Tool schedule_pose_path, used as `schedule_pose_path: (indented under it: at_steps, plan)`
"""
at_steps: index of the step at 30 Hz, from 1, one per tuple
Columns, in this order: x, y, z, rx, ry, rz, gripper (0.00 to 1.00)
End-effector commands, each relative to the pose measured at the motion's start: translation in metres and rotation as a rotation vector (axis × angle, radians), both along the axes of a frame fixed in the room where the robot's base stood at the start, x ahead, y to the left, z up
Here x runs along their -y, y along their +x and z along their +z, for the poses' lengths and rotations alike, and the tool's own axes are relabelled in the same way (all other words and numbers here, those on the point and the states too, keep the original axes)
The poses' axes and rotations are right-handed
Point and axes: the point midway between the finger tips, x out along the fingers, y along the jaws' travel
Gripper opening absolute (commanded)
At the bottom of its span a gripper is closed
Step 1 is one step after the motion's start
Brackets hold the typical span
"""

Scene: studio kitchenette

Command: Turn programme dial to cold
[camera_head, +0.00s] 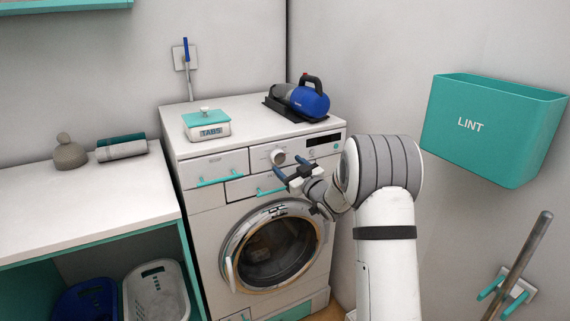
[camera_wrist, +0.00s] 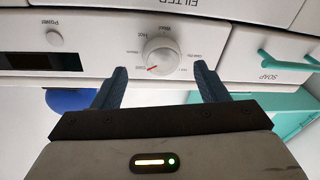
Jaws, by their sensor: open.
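The programme dial (camera_head: 278,157) is a round light knob on the washing machine's front panel. In the wrist view the dial (camera_wrist: 163,52) shows a red pointer mark toward its lower left, with small printed labels around it. Some labels are too small to read; the panel looks upside down there. My gripper (camera_head: 286,164) is in front of the panel at the dial. In the wrist view its dark blue fingers (camera_wrist: 160,68) are apart, one to each side just below the dial, with nothing between them. I cannot tell whether they touch it.
The washing machine (camera_head: 195,160) has a dark display, a power button (camera_wrist: 55,38) and a teal-handled soap drawer (camera_wrist: 283,60). A tabs box (camera_head: 207,128) and blue vacuum (camera_head: 308,100) stand on top. A teal lint bin (camera_head: 490,130) hangs on the right wall.

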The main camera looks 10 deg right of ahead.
Motion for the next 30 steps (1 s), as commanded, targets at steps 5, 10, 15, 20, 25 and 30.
schedule_pose_path:
  at_steps: [5,10,15,20,25,30]
  plan:
    - [0.012,-0.024,-0.003,0.0,-0.001,-0.001,0.67]
    - [0.016,-0.034,-0.003,0.002,-0.001,0.0,0.67]
    - [0.015,-0.034,-0.003,0.001,-0.001,0.001,0.67]
    - [0.015,-0.035,-0.002,-0.004,-0.004,-0.004,0.67]
    - [0.018,-0.043,0.007,-0.092,-0.041,-0.09,0.67]
    - [0.029,-0.081,0.014,-0.31,-0.1,-0.266,0.67]
